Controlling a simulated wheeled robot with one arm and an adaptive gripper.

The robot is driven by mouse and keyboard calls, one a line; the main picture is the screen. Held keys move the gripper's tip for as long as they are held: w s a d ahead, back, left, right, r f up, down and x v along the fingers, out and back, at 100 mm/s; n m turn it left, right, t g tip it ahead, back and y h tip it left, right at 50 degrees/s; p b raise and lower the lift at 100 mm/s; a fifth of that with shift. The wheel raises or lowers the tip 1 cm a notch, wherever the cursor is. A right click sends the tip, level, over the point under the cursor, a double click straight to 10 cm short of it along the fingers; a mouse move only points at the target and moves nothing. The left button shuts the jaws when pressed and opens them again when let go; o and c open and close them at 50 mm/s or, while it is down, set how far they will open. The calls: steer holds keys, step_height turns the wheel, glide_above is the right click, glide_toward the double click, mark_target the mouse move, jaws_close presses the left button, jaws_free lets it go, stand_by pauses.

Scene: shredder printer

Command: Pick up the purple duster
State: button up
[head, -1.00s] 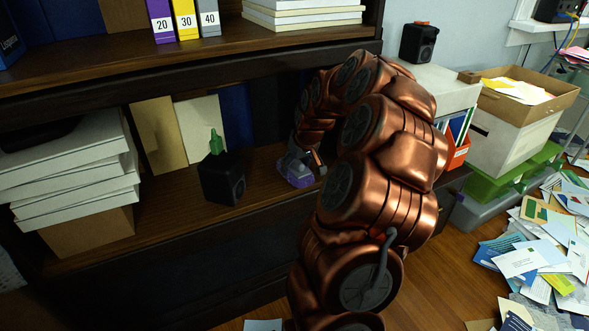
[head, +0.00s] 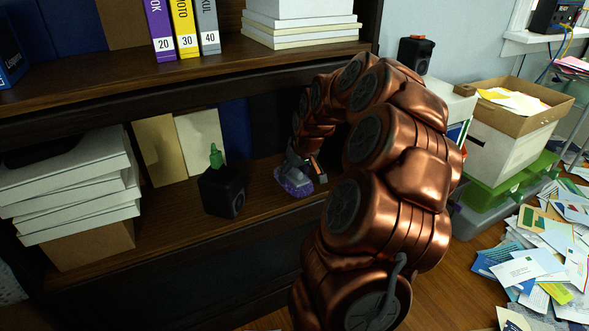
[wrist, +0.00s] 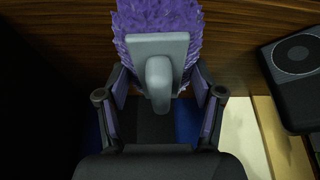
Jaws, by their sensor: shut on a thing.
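The purple duster has fluffy purple bristles (wrist: 160,18) and a grey back with a grey handle (wrist: 160,72). In the wrist view my gripper (wrist: 160,92) has its two fingers on either side of the duster's handle and is shut on it. In the head view the duster (head: 293,182) is at the shelf's front right part, under my gripper (head: 312,168). The finger contact is small and partly hidden there. I cannot tell whether the duster touches the shelf.
The upper shelf (head: 200,68) is above my gripper.

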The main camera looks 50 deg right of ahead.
steer(key=s+a+r+p, duration=0.1)
steer(key=s+a+p, duration=0.1)
steer(key=s+a, duration=0.7)
steer(key=shift+a+r, duration=0.2)
steer(key=shift+a, duration=0.2)
steer(key=shift+s, duration=0.1)
